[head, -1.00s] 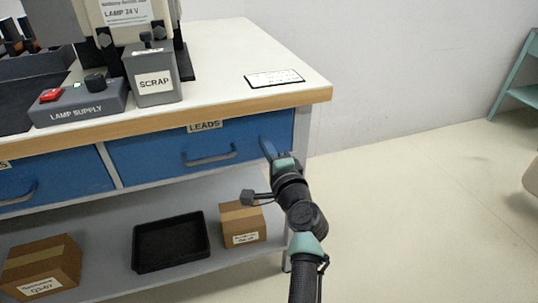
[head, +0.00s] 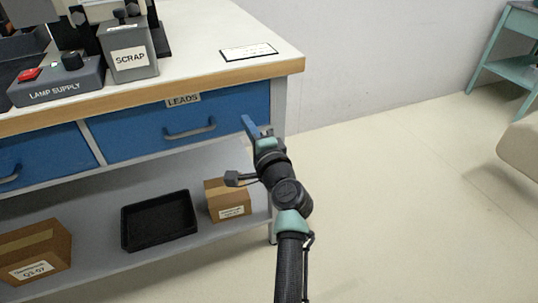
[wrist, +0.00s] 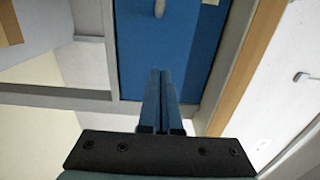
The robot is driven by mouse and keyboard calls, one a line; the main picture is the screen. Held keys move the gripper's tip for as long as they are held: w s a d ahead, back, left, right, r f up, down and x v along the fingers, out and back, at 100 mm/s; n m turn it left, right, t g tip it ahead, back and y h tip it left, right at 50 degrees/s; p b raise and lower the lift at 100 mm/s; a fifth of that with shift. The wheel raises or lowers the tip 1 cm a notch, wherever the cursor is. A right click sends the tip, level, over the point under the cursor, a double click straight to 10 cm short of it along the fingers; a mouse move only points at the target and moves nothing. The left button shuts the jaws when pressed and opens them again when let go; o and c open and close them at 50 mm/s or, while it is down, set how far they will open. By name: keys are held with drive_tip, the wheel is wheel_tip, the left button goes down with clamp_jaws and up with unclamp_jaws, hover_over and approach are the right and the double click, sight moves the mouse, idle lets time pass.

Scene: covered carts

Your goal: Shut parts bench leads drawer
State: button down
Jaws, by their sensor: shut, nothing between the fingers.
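The leads drawer (head: 150,135) is the blue front under the bench top, with a "LEADS" label (head: 183,99) and a grey bar handle (head: 190,129). Its front looks flush with the bench frame, with no gap seen. In the wrist view the blue front (wrist: 190,45) fills the top middle, with part of the handle (wrist: 159,8) at the top edge. My gripper (head: 246,122) is at the drawer's right end, right of the handle. Its fingers also show in the wrist view (wrist: 160,76), together and empty, pointing at the front. I cannot tell whether they touch it.
Another blue drawer (head: 40,157) is at the left. The bench top (head: 205,40) holds a scrap bin (head: 128,60) and a lamp supply box (head: 60,82). The lower shelf holds a black tray (head: 160,243) and cartons (head: 228,190). The floor at right is open.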

drive_tip(key=p+v, duration=0.2)
drive_tip(key=v, duration=0.8)
drive_tip(key=s+a+r+n+t+h, duration=0.15)
drive_tip(key=r+n, duration=0.35)
drive_tip(key=r, duration=0.8)
drive_tip(key=s+a+r+n+t+y, duration=0.1)
drive_tip(key=s+a+r+n+t, duration=0.15)
drive_tip(key=r+n, duration=0.75)
drive_tip(key=s+r+t+h, duration=0.2)
drive_tip(key=s+r+t, duration=0.1)
drive_tip(key=s+r, duration=0.65)
drive_tip(key=s+r+t+h, duration=0.3)
drive_tip(key=s+r, duration=0.3)
drive_tip(key=r, duration=0.6)
wheel_tip(320, 180, up, 32)
drive_tip(key=d+p, duration=0.1)
drive_tip(key=p, duration=3)
drive_tip(key=shift+s+f+m+p, duration=0.2)
drive_tip(key=shift+s+m+p, duration=0.1)
drive_tip(key=shift+p, duration=0.05)
